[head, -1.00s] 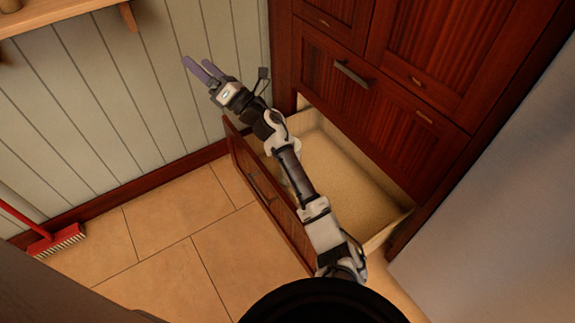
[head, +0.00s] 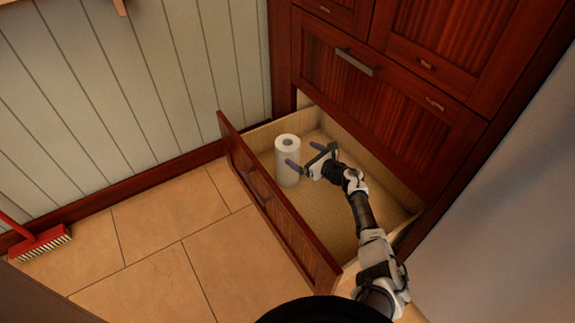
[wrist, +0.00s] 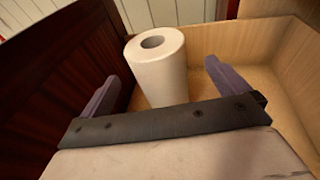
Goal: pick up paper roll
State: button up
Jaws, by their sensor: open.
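A white paper roll (head: 287,162) stands upright in the open bottom drawer (head: 330,215), near its far left end. In the wrist view the paper roll (wrist: 158,68) is ahead of my gripper, between the lines of the two fingers. My gripper (head: 300,156) is open and empty, low over the drawer just right of the roll. In the wrist view its purple fingers (wrist: 160,85) are spread wide. I cannot tell whether a finger touches the roll. The lower part of the roll is hidden behind the gripper in the wrist view.
The dark wooden drawer front (head: 270,200) is on the left of the drawer, and the closed cabinet front (head: 380,95) rises on its right. The drawer floor right of the roll is bare. A red broom (head: 40,243) lies on the tiled floor at far left.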

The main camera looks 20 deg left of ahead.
aim_at(289, 149)
jog(key=x, duration=0.2)
jog(key=shift+w+a+b, duration=0.15)
jog(key=shift+a+b, duration=0.15)
jog(key=shift+b, duration=0.05)
jog(key=x, duration=0.1)
jog(key=b+x, duration=0.1)
jog(key=x, duration=0.1)
jog(key=b+x, duration=0.1)
jog(key=shift+a+f, duration=0.2)
jog(key=shift+a, duration=0.2)
jog(key=shift+w+a, duration=0.1)
jog(key=shift+a, duration=0.2)
jog(key=shift+r, duration=0.1)
jog(key=c, duration=1.3)
jog(key=shift+r, duration=0.1)
